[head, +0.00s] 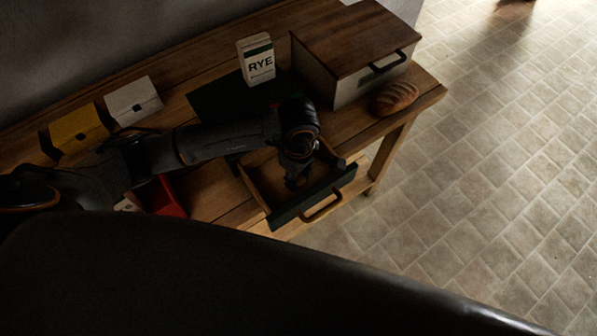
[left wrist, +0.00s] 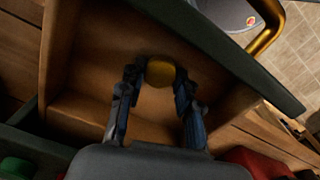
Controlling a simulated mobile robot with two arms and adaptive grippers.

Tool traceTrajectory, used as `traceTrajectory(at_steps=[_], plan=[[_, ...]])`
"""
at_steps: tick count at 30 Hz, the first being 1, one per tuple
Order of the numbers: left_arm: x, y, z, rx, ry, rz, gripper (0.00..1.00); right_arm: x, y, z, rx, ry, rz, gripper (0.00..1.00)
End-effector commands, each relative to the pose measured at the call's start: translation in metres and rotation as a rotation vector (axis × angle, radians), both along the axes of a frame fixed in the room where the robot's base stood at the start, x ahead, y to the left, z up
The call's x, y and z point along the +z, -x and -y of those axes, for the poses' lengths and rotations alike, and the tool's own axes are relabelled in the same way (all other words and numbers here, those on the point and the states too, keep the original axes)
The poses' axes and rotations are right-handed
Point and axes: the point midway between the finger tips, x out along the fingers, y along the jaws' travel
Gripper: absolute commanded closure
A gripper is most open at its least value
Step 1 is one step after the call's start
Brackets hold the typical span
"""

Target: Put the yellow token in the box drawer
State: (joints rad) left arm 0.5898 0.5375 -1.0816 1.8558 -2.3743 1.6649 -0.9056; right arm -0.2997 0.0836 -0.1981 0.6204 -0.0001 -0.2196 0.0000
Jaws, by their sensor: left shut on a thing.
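The box drawer (head: 258,187) is pulled out from the dark green box (head: 213,104) and has a dark front with a bar handle (head: 321,208). In the left wrist view the drawer's wooden inside shows around the gripper, with its dark front edge (left wrist: 225,50) at upper right. My left gripper (head: 297,181) points down into the open drawer. In the left wrist view its fingers (left wrist: 159,84) are closed on the yellow token (left wrist: 160,71), over the drawer floor. Whether the token touches the floor is unclear. In the head view the token is hidden. My right gripper is not in view.
A RYE carton (head: 257,62) stands by the green box. A wooden-lidded box (head: 350,45) and a bread loaf (head: 394,97) are to the right. Yellow (head: 77,129) and white (head: 133,101) boxes stand at left. A red item (head: 166,198) lies near my arm.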

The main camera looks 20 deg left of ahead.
Motion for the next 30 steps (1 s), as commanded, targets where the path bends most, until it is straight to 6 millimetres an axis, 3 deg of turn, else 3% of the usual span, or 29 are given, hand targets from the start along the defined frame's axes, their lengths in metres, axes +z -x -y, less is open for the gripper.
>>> traceTrajectory(at_steps=[7,8,10,11,23,30], plan=[[-0.005,0.000,0.000,0.000,0.000,0.000,0.80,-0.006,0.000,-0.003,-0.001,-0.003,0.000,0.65],[-0.003,0.000,0.000,0.000,0.000,0.000,0.60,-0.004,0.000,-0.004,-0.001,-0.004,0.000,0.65],[-0.002,0.000,0.000,0.000,0.000,0.000,0.46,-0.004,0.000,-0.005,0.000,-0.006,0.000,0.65],[-0.002,0.000,0.000,0.000,0.000,0.000,0.44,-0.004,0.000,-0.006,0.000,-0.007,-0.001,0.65],[0.003,0.000,0.000,0.000,0.000,0.001,0.44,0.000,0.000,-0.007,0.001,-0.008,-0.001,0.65],[0.046,-0.002,0.001,-0.002,0.001,0.008,0.44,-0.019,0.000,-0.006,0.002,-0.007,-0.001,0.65]])
